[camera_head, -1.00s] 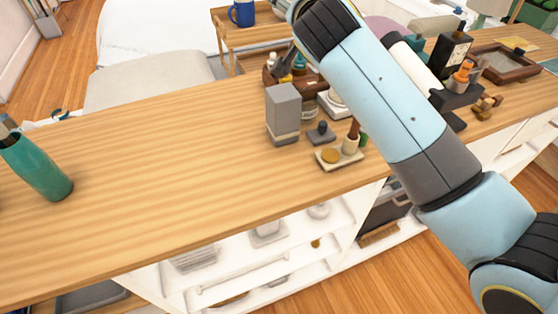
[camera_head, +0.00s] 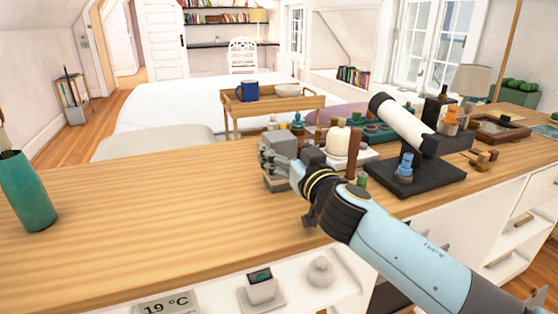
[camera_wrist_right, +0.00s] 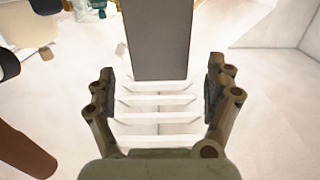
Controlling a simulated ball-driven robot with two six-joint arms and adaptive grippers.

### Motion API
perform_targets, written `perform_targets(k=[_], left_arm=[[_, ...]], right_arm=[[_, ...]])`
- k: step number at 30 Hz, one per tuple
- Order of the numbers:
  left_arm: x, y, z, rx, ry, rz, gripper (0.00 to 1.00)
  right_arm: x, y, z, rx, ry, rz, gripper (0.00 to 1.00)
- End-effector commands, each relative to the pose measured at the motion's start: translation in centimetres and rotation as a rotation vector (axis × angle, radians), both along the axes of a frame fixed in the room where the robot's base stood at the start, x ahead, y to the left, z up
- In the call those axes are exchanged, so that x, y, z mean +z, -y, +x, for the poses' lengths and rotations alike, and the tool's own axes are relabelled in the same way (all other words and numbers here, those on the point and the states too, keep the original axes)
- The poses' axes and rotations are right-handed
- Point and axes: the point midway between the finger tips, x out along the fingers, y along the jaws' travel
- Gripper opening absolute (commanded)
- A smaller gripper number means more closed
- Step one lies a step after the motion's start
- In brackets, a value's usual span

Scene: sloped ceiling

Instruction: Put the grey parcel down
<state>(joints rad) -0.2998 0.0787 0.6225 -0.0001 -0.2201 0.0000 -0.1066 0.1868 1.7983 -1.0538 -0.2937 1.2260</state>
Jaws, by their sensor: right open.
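The grey parcel (camera_head: 282,141) is a block on the wooden counter (camera_head: 150,215), near its far edge in the head view. My right gripper (camera_head: 270,163) is close against its near side and hides its lower part there. In the right wrist view the parcel (camera_wrist_right: 158,40) stands upright in the picture, centred between the two spread fingers of my right gripper (camera_wrist_right: 160,85). A gap shows on each side, so the jaws are open and do not clamp it. My left gripper is not in view.
A teal vase (camera_head: 27,190) stands at the left. A wooden tray table (camera_head: 271,108) stands behind. The counter left of the parcel is clear.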

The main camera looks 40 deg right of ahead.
Motion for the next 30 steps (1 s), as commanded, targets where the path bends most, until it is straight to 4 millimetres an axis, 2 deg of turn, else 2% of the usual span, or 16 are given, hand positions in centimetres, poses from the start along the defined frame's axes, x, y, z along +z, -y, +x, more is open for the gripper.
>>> perform_targets(k=[4, 10, 19, 30], left_arm=[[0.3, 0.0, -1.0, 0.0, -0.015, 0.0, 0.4], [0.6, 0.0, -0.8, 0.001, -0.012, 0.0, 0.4], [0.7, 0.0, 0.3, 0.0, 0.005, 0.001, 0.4], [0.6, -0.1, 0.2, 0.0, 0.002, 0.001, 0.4]], right_arm=[[0.2, 0.5, 1.9, -0.001, 0.001, -0.002, 0.87], [0.0, 1.2, 4.7, -0.001, 0.0, -0.001, 0.87], [-0.1, 1.3, 5.2, 0.0, -0.001, 0.0, 0.87], [-0.1, 1.2, 5.2, 0.0, -0.001, 0.0, 0.38]])
